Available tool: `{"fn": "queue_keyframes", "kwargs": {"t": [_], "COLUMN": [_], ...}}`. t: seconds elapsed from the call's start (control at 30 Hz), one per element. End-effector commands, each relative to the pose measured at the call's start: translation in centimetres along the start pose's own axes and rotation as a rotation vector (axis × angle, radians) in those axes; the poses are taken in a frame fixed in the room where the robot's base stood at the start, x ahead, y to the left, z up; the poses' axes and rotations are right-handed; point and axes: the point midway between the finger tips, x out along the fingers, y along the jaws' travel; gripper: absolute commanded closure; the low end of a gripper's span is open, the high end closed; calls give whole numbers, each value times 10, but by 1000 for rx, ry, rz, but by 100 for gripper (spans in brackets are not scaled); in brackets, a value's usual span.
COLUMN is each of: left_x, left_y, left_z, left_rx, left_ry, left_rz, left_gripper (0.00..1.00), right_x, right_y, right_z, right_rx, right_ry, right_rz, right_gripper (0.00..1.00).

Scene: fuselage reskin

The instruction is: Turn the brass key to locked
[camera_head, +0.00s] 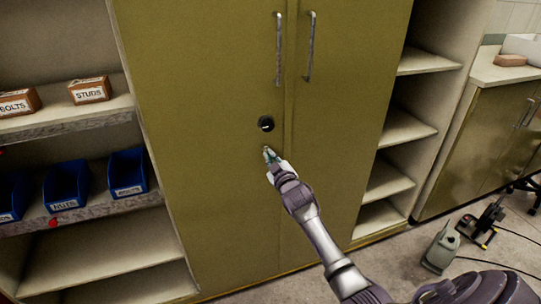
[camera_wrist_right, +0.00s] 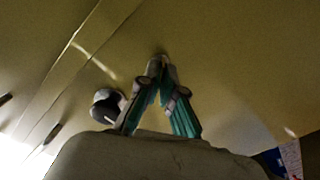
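A tall olive-green double-door cabinet (camera_head: 215,200) stands in front of me in the head view. A round dark lock (camera_head: 266,123) with a small bright spot sits on its left door near the seam; it also shows in the right wrist view (camera_wrist_right: 107,106), left of the fingers. I cannot make out a brass key. My right gripper (camera_head: 268,153) is just below the lock, close to the door. In the wrist view its teal-padded fingers (camera_wrist_right: 160,66) meet at the tips, with nothing visible between them. My left gripper is not in view.
Two vertical handles (camera_head: 279,50) (camera_head: 310,47) flank the door seam above the lock. Open shelves at left hold blue bins (camera_head: 67,186) and labelled boxes (camera_head: 90,90). Empty shelves (camera_head: 405,128) stand at right. A grey canister (camera_head: 440,247) is on the floor.

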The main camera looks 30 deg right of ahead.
Motion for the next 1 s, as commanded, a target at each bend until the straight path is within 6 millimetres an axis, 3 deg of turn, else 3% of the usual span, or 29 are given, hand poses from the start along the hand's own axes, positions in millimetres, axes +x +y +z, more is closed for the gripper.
{"fn": "queue_keyframes", "kwargs": {"t": [0.5, 1.0], "left_x": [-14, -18], "left_y": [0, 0], "left_z": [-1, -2], "left_rx": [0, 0], "left_ry": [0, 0], "left_rz": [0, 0], "left_gripper": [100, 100], "right_x": [0, 0], "right_y": [0, -1], "right_z": [0, 1], "right_rx": [434, 595], "right_ry": [-3, -3], "right_rz": [-1, 0], "right_gripper": [100, 100]}}
